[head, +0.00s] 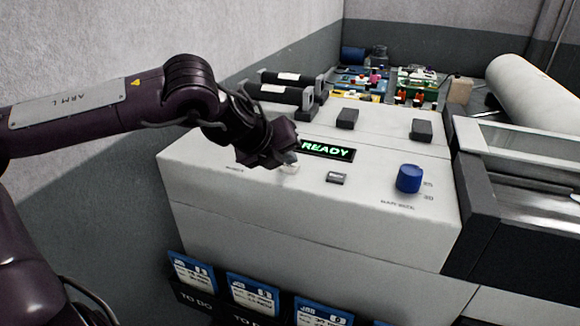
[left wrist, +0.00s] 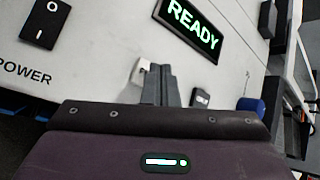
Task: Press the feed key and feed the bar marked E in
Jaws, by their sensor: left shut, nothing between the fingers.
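The white machine top (head: 400,236) carries a lit green READY display (head: 326,149). In front of it are a small pale key (head: 289,169) and a small grey key (head: 336,177). I cannot read which is the feed key. My left gripper (head: 288,158) is shut and empty, its fingertips right at the pale key and partly covering it. The left wrist view shows the closed fingertips (left wrist: 158,72) beside the pale key (left wrist: 142,73); contact is unclear. No bar with a readable E shows. My right gripper is out of view.
A blue knob (head: 408,178) stands right of the keys. A black power switch (left wrist: 45,22) shows in the left wrist view. Two dark bar-like parts with pale labels (head: 288,78) lie behind my gripper. Job cards (head: 253,294) hang in front. A dark-framed machine section (head: 520,190) is at right.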

